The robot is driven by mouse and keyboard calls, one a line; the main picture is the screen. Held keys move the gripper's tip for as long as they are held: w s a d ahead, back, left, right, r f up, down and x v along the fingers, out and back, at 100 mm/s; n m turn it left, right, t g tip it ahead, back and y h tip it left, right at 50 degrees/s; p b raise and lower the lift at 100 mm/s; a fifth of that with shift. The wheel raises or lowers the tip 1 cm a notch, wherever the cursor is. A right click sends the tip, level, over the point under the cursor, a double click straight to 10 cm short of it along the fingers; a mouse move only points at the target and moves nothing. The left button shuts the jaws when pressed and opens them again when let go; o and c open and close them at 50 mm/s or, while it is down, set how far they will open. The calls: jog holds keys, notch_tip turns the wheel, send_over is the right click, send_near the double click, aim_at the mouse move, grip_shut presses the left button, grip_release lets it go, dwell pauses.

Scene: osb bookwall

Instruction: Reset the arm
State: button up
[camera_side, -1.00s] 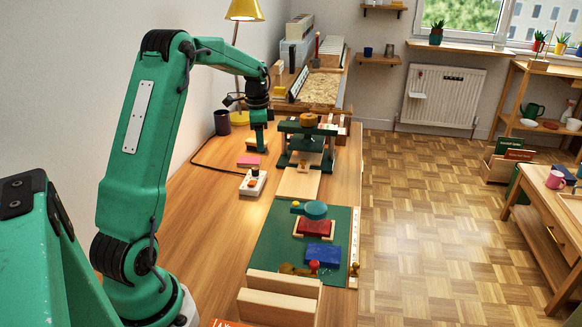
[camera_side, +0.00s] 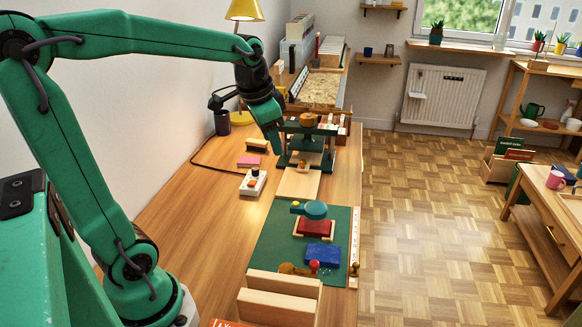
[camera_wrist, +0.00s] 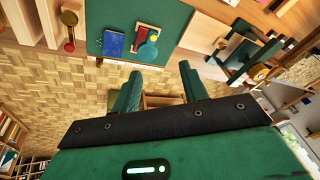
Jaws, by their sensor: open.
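My green arm leans back at the left, with its forearm stretched to the right over the wooden table (camera_side: 200,230). My gripper (camera_side: 276,143) hangs at its end, tilted down to the right, just left of the green press with the wooden knob (camera_side: 308,120). In the wrist view my gripper (camera_wrist: 160,82) has its two green fingers apart with nothing between them. The press shows there too, at the right (camera_wrist: 238,52). In the side view the fingers overlap, so the gap between them is hidden.
A green mat (camera_side: 270,240) bears a blue block (camera_side: 323,255), a red pad (camera_side: 315,228) and a teal round piece (camera_side: 316,210). Wooden blocks (camera_side: 280,300) stand in front. A switch box (camera_side: 253,182), a pink pad (camera_side: 248,161) and a yellow lamp (camera_side: 244,10) are nearby.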

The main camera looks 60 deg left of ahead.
jog(key=s+d+f+n+t, duration=0.2)
jog(key=s+d, duration=0.7)
jog(key=s, duration=0.2)
jog(key=shift+s+h, duration=0.35)
jog(key=shift+h, duration=0.05)
jog(key=shift+d, duration=0.1)
dwell(0.5)
